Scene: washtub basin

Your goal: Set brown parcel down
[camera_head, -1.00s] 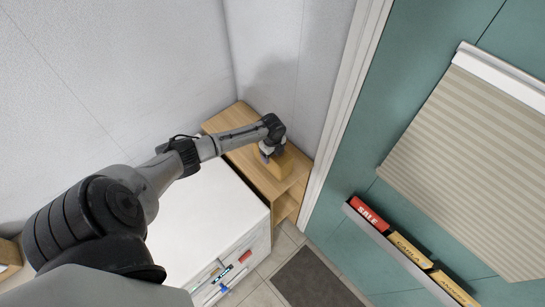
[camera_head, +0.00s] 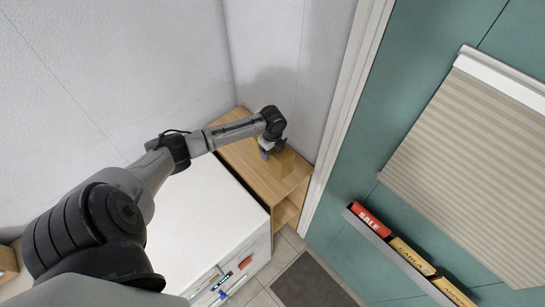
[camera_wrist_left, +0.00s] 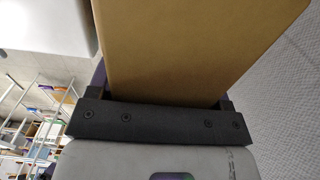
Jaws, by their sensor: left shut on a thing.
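The brown parcel (camera_wrist_left: 190,45) fills the upper middle of the left wrist view, between the fingers of my left gripper (camera_wrist_left: 155,103). In the head view my left gripper (camera_head: 270,150) is over the top of a light wooden cabinet, shut on the parcel (camera_head: 287,162). There the parcel is partly hidden by the gripper and blends with the wood. I cannot tell whether its underside touches the cabinet top. My right gripper is out of view.
The wooden cabinet (camera_head: 235,157) stands in the corner against grey walls, beside a white-topped drawer unit (camera_head: 205,215). A ledge with a red SALE box (camera_head: 369,220) and yellow boxes (camera_head: 411,255) is at the right. A dark mat (camera_head: 312,283) lies on the floor.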

